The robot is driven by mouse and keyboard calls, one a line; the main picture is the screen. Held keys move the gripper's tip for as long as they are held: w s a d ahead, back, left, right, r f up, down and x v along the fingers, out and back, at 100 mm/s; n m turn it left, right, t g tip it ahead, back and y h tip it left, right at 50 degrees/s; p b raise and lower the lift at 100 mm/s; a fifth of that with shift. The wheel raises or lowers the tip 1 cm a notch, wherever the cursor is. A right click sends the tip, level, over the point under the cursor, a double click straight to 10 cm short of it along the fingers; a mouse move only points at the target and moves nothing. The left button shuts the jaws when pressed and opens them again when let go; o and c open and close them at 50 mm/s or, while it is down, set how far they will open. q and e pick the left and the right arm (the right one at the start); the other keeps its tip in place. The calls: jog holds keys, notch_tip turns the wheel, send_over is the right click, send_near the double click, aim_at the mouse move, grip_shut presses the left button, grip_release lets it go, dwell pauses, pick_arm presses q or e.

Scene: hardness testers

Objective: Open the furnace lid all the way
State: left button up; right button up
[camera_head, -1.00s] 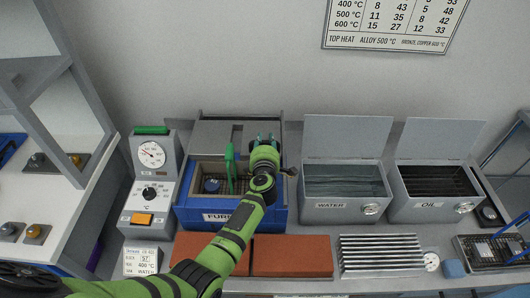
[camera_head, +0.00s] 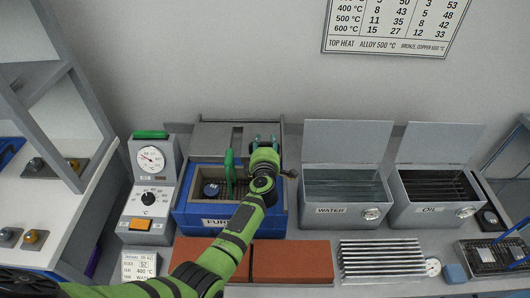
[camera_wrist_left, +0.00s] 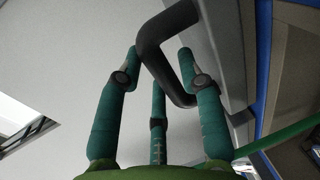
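The blue furnace (camera_head: 196,214) stands on the bench in the head view. Its chamber is partly uncovered, and a dark round piece shows inside. The grey lid (camera_head: 210,136) is at the back of the furnace; its exact angle is hard to tell. My left gripper (camera_head: 265,141) is at the furnace's right rear. In the left wrist view, my left gripper's teal fingers (camera_wrist_left: 160,54) bend inward on both sides of the black handle bar (camera_wrist_left: 166,77), which is fixed to a grey panel. Firm contact is hard to judge. My right gripper is not visible.
An upright green handle (camera_head: 229,172) stands near my gripper. Water (camera_head: 341,211) and oil (camera_head: 430,211) tanks with raised lids are to the right. The dial control box (camera_head: 150,195) is left. Red bricks (camera_head: 290,262) and a ribbed grey rack (camera_head: 382,258) lie in front.

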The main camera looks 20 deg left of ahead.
pick_arm(q)
jog(key=v, duration=1.1)
jog(key=shift+s, duration=0.2)
jog(key=shift+d, duration=0.1)
